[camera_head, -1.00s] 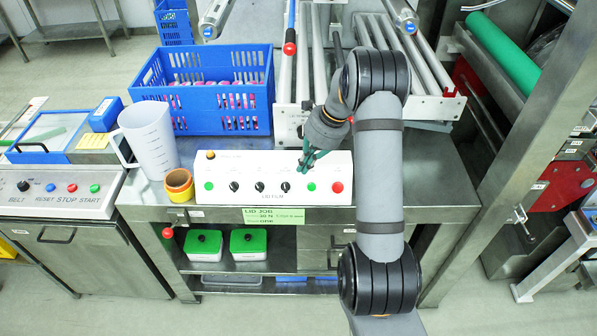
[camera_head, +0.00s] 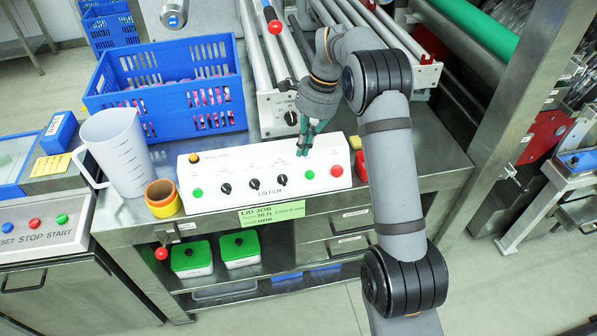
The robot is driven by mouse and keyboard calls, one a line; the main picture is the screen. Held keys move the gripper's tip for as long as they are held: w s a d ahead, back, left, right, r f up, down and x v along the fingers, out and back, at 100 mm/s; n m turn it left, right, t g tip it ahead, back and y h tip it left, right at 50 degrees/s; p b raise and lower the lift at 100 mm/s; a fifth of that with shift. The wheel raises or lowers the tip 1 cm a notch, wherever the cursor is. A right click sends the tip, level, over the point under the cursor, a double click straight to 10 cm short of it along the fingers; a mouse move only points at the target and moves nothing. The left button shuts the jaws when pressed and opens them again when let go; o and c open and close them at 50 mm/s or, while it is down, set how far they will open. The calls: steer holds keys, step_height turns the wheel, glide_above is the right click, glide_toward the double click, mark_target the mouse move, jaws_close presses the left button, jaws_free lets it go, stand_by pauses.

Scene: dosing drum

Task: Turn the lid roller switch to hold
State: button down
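A white control box marked LID FILM (camera_head: 232,200) stands on the front of the steel bench, with three black rotary switches in a row: left (camera_head: 226,188), middle (camera_head: 254,184) and right (camera_head: 282,180). Their small labels are unreadable. Another black knob (camera_head: 291,118) sits on the front plate of the roller unit behind the box; its label is too small to read surely. My gripper (camera_head: 308,142) points down over the box's back edge, right of that knob and behind the right switch. Its teal fingers appear apart from the switches; their opening is unclear.
Green buttons (camera_head: 198,193) and a red button (camera_head: 336,171) flank the switches. An orange and yellow tape stack (camera_head: 161,193) and a clear jug (camera_head: 118,155) stand left. A blue crate (camera_head: 165,98) is behind. Rollers (camera_head: 340,25) extend back.

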mark_target(283, 180)
steer(key=p+x, duration=0.1)
steer(key=x, duration=0.9)
steer(key=shift+a+r, duration=0.1)
steer(key=shift+a, duration=0.05)
